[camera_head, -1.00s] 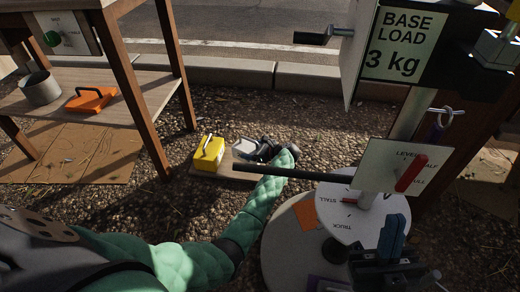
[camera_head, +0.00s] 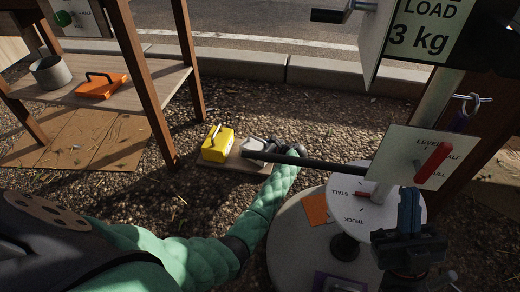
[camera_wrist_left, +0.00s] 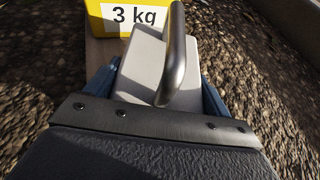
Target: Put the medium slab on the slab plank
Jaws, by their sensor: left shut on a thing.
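A grey slab with a metal handle (camera_head: 252,146) is at the far end of my left arm, beside the yellow slab. My left gripper (camera_head: 268,149) is shut on it; the wrist view shows blue fingers on both sides of the grey slab (camera_wrist_left: 143,72). No label shows on it. The slab plank (camera_head: 238,161) lies on the gravel under the yellow slab, and the grey slab is over or on its right part; contact is unclear. My right gripper (camera_head: 408,222), with blue fingers, is at lower right by the round base; its opening is unclear.
The yellow slab (camera_head: 217,143), marked 3 kg in the wrist view (camera_wrist_left: 110,16), stands on the plank's left part. A dark bar (camera_head: 320,164) crosses above my left forearm. An orange slab (camera_head: 102,86) and a grey pot (camera_head: 50,72) stand on the left shelf.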

